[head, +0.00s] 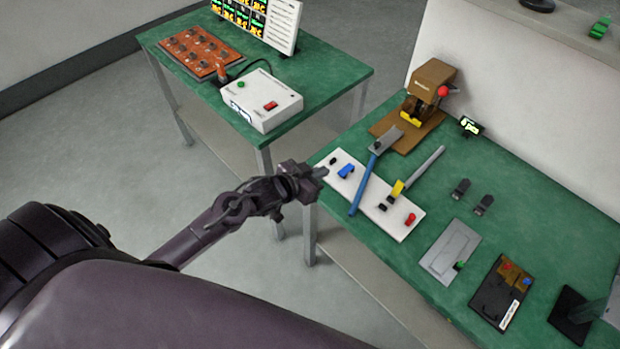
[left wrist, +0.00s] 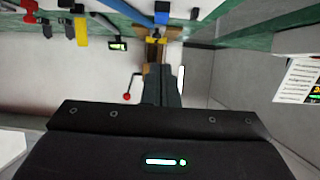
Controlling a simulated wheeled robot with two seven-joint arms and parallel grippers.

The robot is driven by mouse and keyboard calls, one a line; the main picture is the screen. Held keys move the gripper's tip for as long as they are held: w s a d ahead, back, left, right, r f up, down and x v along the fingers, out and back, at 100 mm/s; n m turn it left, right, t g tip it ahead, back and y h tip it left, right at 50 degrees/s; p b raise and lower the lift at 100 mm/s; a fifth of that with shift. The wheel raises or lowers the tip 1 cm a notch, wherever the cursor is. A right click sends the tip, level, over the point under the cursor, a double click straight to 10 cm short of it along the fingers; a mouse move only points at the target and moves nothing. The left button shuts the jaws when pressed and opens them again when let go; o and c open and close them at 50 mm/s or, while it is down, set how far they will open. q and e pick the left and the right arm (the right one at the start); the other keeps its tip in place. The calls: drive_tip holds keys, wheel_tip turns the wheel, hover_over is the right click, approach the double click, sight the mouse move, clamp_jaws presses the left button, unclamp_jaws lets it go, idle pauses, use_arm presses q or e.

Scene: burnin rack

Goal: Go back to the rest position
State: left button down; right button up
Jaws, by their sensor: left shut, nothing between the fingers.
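My left gripper (head: 318,172) is shut and empty in the head view, held out at the near left edge of the right-hand green table, by the corner of a white board. The left wrist view shows its dark fingers (left wrist: 162,85) together, with nothing visible between them. My left arm comes in from the left across the bottom of the head view. My right gripper does not show in either view.
The green table (head: 540,220) bears a white board (head: 401,229) with tools, a brown press (head: 432,83) with a red knob, and several small parts. Another green table (head: 330,75) at the back carries a white box (head: 262,102) and an orange board (head: 195,52). Bare floor lies left.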

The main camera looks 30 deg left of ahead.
use_arm(q)
drive_tip(key=v, duration=0.3)
drive_tip(key=shift+s+a+f, duration=0.1)
drive_tip(key=shift+s+f, duration=0.1)
drive_tip(key=shift+s, duration=0.05)
drive_tip(key=s+a+f+n+g+y+b, duration=0.15)
drive_tip(key=s+f, duration=0.25)
drive_tip(key=f, duration=0.6)
drive_tip(key=s+a+f+g+y, duration=0.15)
drive_tip(key=s+f, duration=0.35)
drive_tip(key=f, duration=0.5)
drive_tip(key=s+a+f+n+g+y+b, duration=0.1)
drive_tip(key=s+a+f+g, duration=0.2)
drive_tip(key=f, duration=0.7)
drive_tip(key=s+d+f+g, duration=0.1)
drive_tip(key=s+f, duration=0.4)
drive_tip(key=s, duration=0.4)
drive_tip(key=s+d+f+g+b, duration=0.1)
drive_tip(key=s+d+f+g, duration=0.1)
drive_tip(key=s+f, duration=0.4)
drive_tip(key=s+d+f+g, duration=0.2)
drive_tip(key=s+f, duration=0.3)
drive_tip(key=s, duration=0.7)
drive_tip(key=shift+m+b, duration=0.3)
drive_tip(key=shift+m, duration=0.15)
